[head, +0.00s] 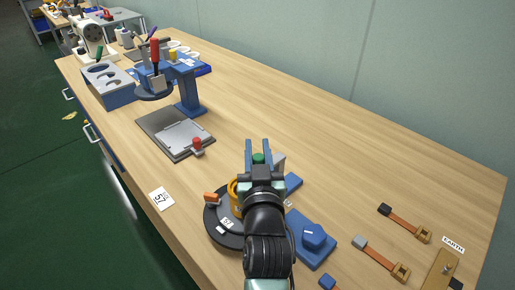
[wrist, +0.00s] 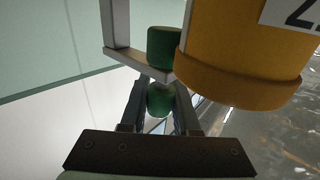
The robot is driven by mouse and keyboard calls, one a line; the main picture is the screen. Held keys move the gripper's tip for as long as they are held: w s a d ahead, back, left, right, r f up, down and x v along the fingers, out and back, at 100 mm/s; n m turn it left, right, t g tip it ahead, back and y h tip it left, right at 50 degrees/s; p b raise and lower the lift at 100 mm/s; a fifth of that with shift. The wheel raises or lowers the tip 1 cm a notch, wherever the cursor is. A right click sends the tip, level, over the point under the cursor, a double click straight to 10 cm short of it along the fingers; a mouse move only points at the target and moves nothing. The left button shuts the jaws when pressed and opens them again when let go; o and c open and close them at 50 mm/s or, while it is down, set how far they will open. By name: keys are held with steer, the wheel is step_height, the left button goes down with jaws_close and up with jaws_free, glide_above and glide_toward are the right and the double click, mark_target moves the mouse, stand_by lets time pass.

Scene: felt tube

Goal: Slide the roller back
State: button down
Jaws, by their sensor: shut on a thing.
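My gripper (head: 258,150) is over the device with the black round base at the front of the bench. In the wrist view its two fingers (wrist: 160,103) close around a rounded green knob (wrist: 160,98), whose green top also shows in the head view (head: 258,158). Beyond the knob a short dark green cylinder (wrist: 163,48), apparently the roller, stands at a grey metal bracket (wrist: 137,66). A yellow-orange tube (wrist: 240,45) with a white number label is close beside the green cylinder; whether they touch is unclear. My arm hides much of the device in the head view.
The black round base (head: 223,228) carries a label and an orange block. A blue block on a plate (head: 314,236) is to the right, with brown straps (head: 384,258) beyond. A grey plate fixture (head: 175,133) and a blue stand (head: 189,92) are farther back. The bench's right middle is clear.

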steer(key=w+d+b, duration=0.3)
steer(key=d+b, duration=0.1)
steer(key=shift+w+r, duration=0.1)
steer(key=shift+w, duration=0.25)
steer(key=c, duration=0.6)
jaws_free()
steer(key=shift+w+d, duration=0.1)
steer(key=shift+w, duration=0.05)
steer(key=shift+c, duration=0.2)
steer(key=s+d, duration=0.1)
steer(key=s, duration=1.2)
